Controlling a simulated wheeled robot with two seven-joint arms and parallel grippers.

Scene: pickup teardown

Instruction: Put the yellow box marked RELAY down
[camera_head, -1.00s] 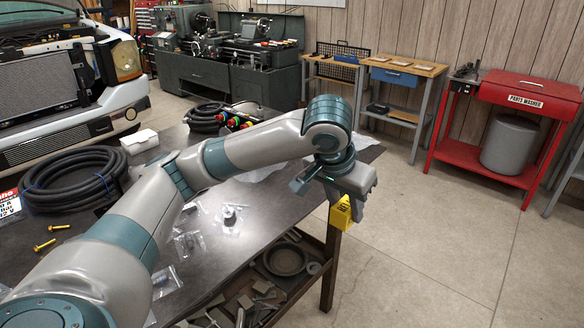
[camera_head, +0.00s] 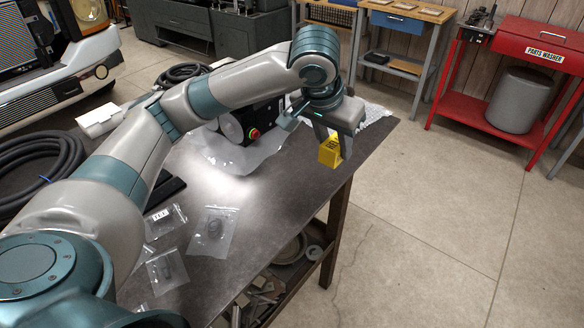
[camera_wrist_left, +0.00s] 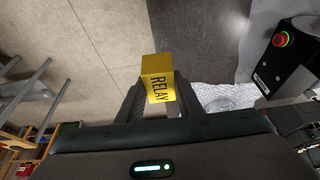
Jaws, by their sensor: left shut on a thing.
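The yellow box marked RELAY (camera_head: 330,152) is held by my left gripper (camera_head: 334,140) near the right edge of the dark workbench (camera_head: 300,195). In the head view it appears over the bench's right part; I cannot tell its exact height above the top. In the left wrist view the yellow box (camera_wrist_left: 158,78) sits between the two fingers of my left gripper (camera_wrist_left: 154,96), with its RELAY lettering facing the camera. The bench edge passes beside it there, with floor on the left. My right gripper is not in view.
A black control box with a red button (camera_head: 254,134) stands on the bench beside clear plastic wrap (camera_head: 236,160). Bagged small parts (camera_head: 214,226) lie nearer. Black hose (camera_head: 50,165) lies at the left. The bench top between the bags and right edge is clear. A red parts washer (camera_head: 535,65) stands beyond.

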